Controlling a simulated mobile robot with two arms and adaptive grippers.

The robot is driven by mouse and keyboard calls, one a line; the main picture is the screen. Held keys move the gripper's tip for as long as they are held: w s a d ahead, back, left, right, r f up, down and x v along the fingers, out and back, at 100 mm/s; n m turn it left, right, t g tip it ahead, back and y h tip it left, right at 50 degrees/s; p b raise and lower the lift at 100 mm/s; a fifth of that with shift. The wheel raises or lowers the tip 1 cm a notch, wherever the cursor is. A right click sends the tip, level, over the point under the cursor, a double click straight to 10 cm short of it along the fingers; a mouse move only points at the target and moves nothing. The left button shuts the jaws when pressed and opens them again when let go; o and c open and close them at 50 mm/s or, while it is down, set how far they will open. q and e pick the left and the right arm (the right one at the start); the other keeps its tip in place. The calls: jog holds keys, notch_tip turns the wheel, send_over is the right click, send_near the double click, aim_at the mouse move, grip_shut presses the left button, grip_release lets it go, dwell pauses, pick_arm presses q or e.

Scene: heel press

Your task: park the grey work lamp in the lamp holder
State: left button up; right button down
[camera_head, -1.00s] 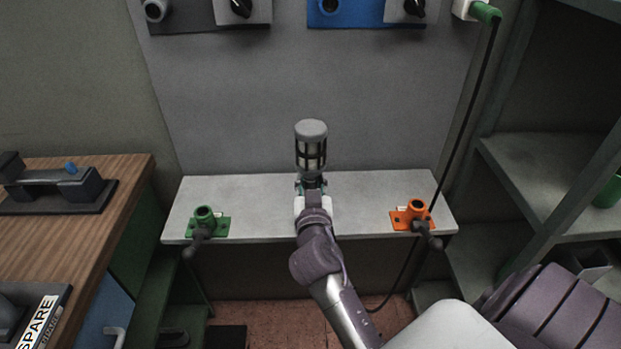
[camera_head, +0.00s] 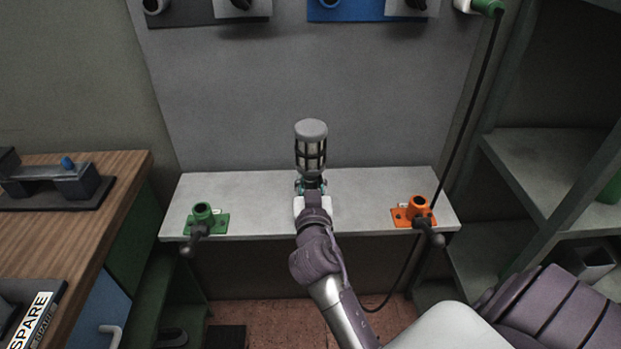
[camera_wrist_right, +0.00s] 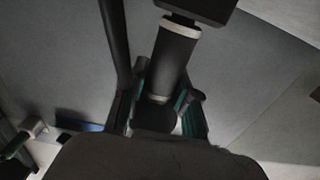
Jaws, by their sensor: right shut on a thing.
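The grey work lamp (camera_head: 311,148) stands upright in the head view, with a grey cap and a dark cage. It is above the pale shelf, in front of the grey back panel. My right gripper (camera_head: 311,188) is shut on its lower part. In the right wrist view the lamp's dark body (camera_wrist_right: 174,62) rises between the fingers of my right gripper (camera_wrist_right: 165,105). A green fitting (camera_head: 203,214) and an orange fitting (camera_head: 417,207) sit on the shelf, left and right of the lamp. I cannot tell which fitting is the lamp holder. My left gripper is out of view.
The pale shelf (camera_head: 258,200) is bare between the two fittings. A black cable (camera_head: 470,120) hangs at the right from a green plug (camera_head: 488,7). A wooden bench (camera_head: 110,190) stands at the left and grey shelving (camera_head: 550,150) at the right.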

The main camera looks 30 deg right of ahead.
jog(key=shift+f, duration=0.1)
jog(key=c, duration=0.8)
grip_release()
